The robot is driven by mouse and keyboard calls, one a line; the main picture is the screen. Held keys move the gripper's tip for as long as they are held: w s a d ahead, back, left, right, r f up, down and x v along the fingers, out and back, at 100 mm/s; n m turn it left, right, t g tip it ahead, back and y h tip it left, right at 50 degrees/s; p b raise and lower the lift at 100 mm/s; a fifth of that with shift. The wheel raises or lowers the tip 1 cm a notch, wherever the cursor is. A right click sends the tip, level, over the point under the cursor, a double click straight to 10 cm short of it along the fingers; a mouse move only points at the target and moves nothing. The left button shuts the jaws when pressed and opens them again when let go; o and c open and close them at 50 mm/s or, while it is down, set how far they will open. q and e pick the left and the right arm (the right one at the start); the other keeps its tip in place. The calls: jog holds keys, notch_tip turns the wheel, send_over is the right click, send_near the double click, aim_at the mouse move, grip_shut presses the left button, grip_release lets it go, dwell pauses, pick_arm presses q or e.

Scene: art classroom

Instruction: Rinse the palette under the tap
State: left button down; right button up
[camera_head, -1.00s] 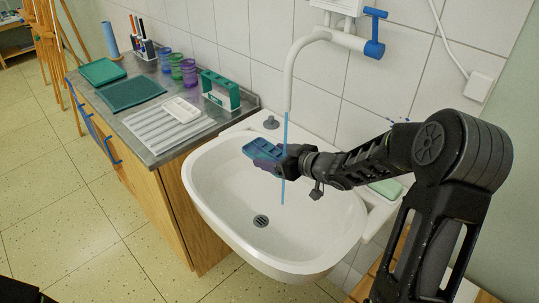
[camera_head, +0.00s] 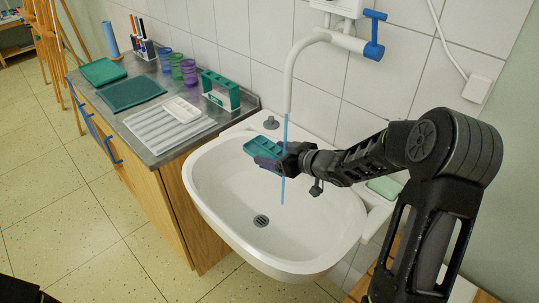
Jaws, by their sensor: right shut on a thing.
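My right gripper (camera_head: 285,158) reaches over the white sink (camera_head: 208,205) from the right and is shut on the palette. The palette (camera_head: 262,147) is teal with compartments, held roughly level above the basin. A purple patch shows along its lower edge. The white curved tap (camera_head: 291,68) with a blue lever (camera_head: 375,32) stands over the sink. A thin blue stream (camera_head: 284,190) runs down from it, passing at the gripper end of the palette; whether it hits the palette is hard to tell. My left gripper is not in view.
The counter at left holds a white ribbed drainer (camera_head: 160,130), a white palette (camera_head: 182,109), teal trays (camera_head: 132,92), several coloured cups (camera_head: 189,72) and a green-and-white rack (camera_head: 220,90). A green soap bar (camera_head: 384,188) lies on the sink's right ledge. The basin floor around the drain (camera_head: 261,220) is clear.

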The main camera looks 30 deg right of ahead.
jog(key=w+a+b, duration=0.3)
jog(key=w+a, duration=0.1)
jog(key=a, duration=0.3)
dwell(0.7)
jog(key=shift+w, duration=0.1)
dwell(1.3)
jog(key=w+a+r, duration=0.2)
jog(key=a+r, duration=0.2)
jog(key=shift+w, duration=0.3)
jog(key=shift+a, duration=0.15)
dwell(0.5)
